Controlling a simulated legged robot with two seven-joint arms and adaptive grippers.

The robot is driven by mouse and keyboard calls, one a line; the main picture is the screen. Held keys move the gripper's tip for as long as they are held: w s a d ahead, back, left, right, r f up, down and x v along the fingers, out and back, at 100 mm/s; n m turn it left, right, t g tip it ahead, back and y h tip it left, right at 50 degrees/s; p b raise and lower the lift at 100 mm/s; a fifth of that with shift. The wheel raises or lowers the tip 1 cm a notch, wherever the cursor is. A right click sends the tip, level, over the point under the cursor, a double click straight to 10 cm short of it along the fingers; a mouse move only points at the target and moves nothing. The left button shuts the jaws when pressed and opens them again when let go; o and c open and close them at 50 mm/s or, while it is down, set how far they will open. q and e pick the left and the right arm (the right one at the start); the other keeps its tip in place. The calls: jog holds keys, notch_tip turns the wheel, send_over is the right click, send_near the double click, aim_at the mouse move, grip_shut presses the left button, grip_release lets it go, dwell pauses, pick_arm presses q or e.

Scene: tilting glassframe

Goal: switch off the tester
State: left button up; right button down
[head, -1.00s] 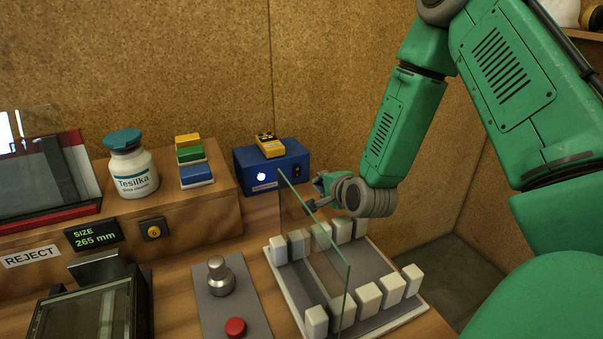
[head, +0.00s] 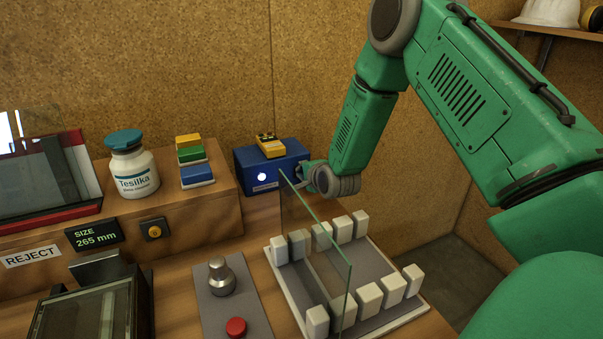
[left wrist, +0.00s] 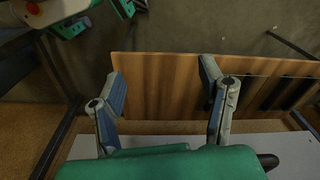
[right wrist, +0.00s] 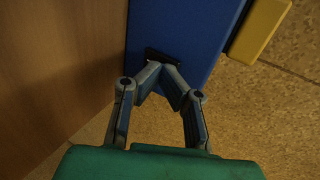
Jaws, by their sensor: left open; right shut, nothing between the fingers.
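The tester appears to be the blue box (head: 270,165) at the back of the bench, with a lit white lamp (head: 262,177) on its front. Its blue face (right wrist: 180,35) fills the upper middle of the right wrist view, with a dark switch (right wrist: 160,56) on it. My right gripper (head: 309,170) is at the box's right front; in the right wrist view the shut fingertips (right wrist: 162,75) are right at the switch, partly covering it. I cannot tell whether they touch or which way the switch is tilted. My left gripper (left wrist: 160,78) is open and empty, away from the box.
A tilted glass pane (head: 318,245) stands just in front of my right gripper, over a tray (head: 390,318) of white blocks. A yellow device (head: 270,146) lies on the box. A bottle (head: 133,170) and coloured blocks (head: 190,155) stand to its left.

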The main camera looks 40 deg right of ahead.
jog(key=shift+w+a+r, duration=0.2)
jog(key=shift+w, duration=0.1)
pick_arm(q)
jog(key=shift+a+f, duration=0.15)
jog(key=shift+a, duration=0.15)
pick_arm(e)
jog(key=shift+a, duration=0.1)
jog(key=shift+r, duration=0.15)
jog(key=shift+d+r+p, duration=0.25)
jog(key=shift+r+p, duration=0.35)
jog(key=shift+p, duration=0.05)
pick_arm(q)
jog(key=shift+d+r, duration=0.2)
jog(key=shift+r, duration=0.5)
jog(key=shift+a, duration=0.1)
pick_arm(e)
jog(key=shift+a, duration=0.2)
jog(key=shift+s, duration=0.1)
